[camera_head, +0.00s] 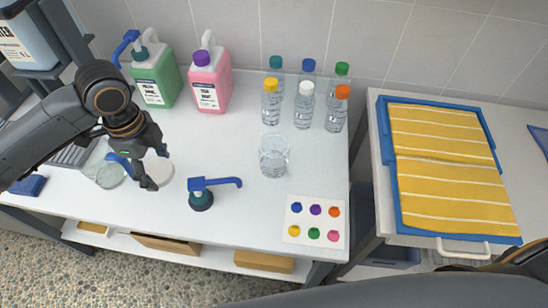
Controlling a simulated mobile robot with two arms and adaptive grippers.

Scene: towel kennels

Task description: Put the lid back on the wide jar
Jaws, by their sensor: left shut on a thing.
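The wide jar (108,176) looks like a round, clear glass vessel on the left part of the white table, just left of my gripper. A white round disc (161,172), which looks like the lid, is at the fingers of my left gripper (147,178). The gripper points down and is shut on it, with the fingers covering part of its left side. The disc is right of the jar and apart from it; whether it touches the table is hard to tell. My right gripper is not clearly in view.
A blue pump head (200,192) stands right of the disc. An empty glass (273,157), several capped bottles (304,107), a green jug (157,78) and a pink jug (209,77) stand further back. A dotted card (315,223) lies front right. A blue tray (387,160) holds yellow towels.

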